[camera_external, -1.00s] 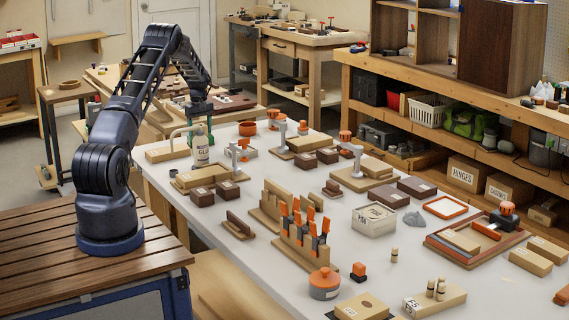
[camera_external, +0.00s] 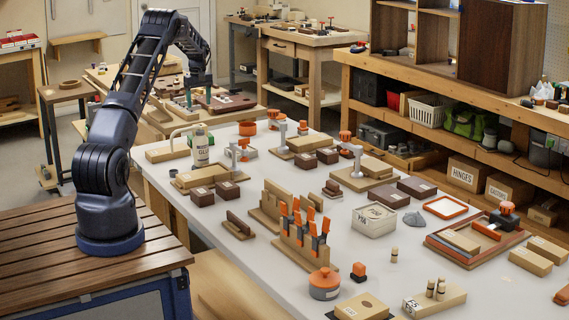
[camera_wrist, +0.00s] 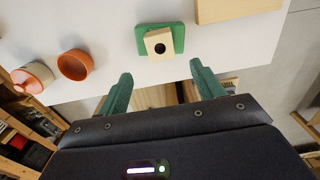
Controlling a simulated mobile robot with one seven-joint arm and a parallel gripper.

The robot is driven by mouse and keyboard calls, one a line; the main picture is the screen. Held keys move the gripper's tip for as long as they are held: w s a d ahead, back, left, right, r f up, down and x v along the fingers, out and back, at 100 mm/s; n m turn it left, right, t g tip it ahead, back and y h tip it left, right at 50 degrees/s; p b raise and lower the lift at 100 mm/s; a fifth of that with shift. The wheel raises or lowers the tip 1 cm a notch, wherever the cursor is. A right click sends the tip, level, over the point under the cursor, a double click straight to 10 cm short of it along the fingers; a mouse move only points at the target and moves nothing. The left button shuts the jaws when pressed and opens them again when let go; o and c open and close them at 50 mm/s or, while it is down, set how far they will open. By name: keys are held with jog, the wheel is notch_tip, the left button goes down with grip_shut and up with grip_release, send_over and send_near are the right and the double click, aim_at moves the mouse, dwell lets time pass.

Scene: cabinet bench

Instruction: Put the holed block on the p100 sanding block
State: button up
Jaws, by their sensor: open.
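A light wooden block with a dark round hole (camera_wrist: 158,42) lies on a flat green piece (camera_wrist: 178,33) near the table edge in the wrist view. My gripper (camera_wrist: 158,84) is open and empty, its two green fingers apart. In the picture it lies just below the holed block, without touching it. In the external view my gripper (camera_external: 198,97) hangs above the far left end of the table. I cannot pick out the p100 sanding block; several brown labelled blocks, such as this one (camera_external: 228,190), have print too small to read.
An orange cup (camera_wrist: 75,64) and an orange-lidded jar (camera_wrist: 33,77) stand left of the holed block in the wrist view. A wooden board (camera_wrist: 238,9) lies to its right. A glue bottle (camera_external: 200,148) and clamps stand on the crowded white table (camera_external: 205,258).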

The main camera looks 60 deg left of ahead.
jog(key=w+d+r+m+t, duration=0.15)
jog(key=d+r+m, duration=0.25)
jog(key=d+r, duration=1.45)
jog(key=s+d+r+m, duration=0.25)
jog(key=d+r, duration=0.25)
jog(key=d, duration=0.6)
jog(key=s+d+r+m, duration=0.2)
jog(key=s+d+r, duration=0.25)
jog(key=d, duration=0.75)
jog(key=s+d+r+m+t, duration=0.1)
jog(key=s+d+r+m, duration=0.1)
jog(key=s+d, duration=0.6)
jog(key=s+d+r+m+t, duration=0.1)
jog(key=s+d+r+m, duration=0.15)
jog(key=s+d, duration=0.5)
jog(key=s+d+f+m, duration=0.2)
jog(key=s+d+f, duration=0.2)
jog(key=s+d, duration=0.2)
jog(key=s+d+f+m+t, duration=0.1)
jog(key=s+d+f+m, duration=0.2)
jog(key=s+d, duration=0.3)
jog(key=s, duration=0.4)
jog(key=shift+f, duration=0.35)
